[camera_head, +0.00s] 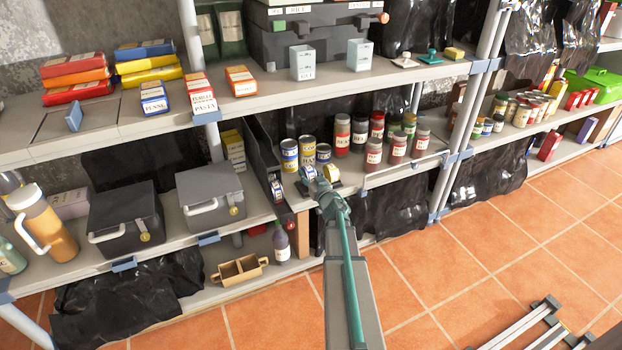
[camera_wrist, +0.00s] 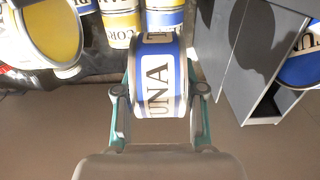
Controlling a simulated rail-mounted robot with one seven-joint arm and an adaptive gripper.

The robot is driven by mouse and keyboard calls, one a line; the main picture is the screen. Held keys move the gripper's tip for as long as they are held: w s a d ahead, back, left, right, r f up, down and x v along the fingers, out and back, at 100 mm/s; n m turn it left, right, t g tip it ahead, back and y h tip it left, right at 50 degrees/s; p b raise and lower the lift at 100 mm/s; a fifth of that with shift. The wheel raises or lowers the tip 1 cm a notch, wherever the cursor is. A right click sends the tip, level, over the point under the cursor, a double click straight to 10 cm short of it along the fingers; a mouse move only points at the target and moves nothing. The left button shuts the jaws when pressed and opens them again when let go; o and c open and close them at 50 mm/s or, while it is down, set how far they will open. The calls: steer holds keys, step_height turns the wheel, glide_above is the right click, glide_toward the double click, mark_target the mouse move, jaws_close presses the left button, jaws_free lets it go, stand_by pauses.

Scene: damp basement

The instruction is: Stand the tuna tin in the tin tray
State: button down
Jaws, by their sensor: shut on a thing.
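My gripper (camera_wrist: 160,100) is shut on the tuna tin, a short tin with a white and blue label (camera_wrist: 156,88). In the wrist view it lies between the two fingers with its lettering turned sideways. In the head view my gripper (camera_head: 321,186) is low over the middle shelf, just in front of several standing blue and yellow tins (camera_head: 290,156). I cannot tell for sure which surface is the tin tray, or whether the held tin touches anything below.
A narrow dark rack (camera_head: 258,158) holding blue-labelled tins stands left of my gripper. Red-labelled jars (camera_head: 372,155) stand to the right. Two grey boxes (camera_head: 210,195) are farther left. A shelf above (camera_head: 262,98) overhangs this area. The shelf front edge and post (camera_head: 452,160) are close.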

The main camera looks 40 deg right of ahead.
steer(key=shift+w+d+f+b, duration=0.15)
steer(key=shift+w+d+b, duration=0.1)
steer(key=shift+w, duration=0.35)
steer(key=shift+w+d+f+b, duration=0.1)
steer(key=shift+w+f+b, duration=0.1)
steer(key=shift+w, duration=0.35)
steer(key=shift+s+f+b, duration=0.1)
steer(key=shift+f+b, duration=0.35)
steer(key=shift+f, duration=1.05)
steer(key=c, duration=0.6)
jaws_free()
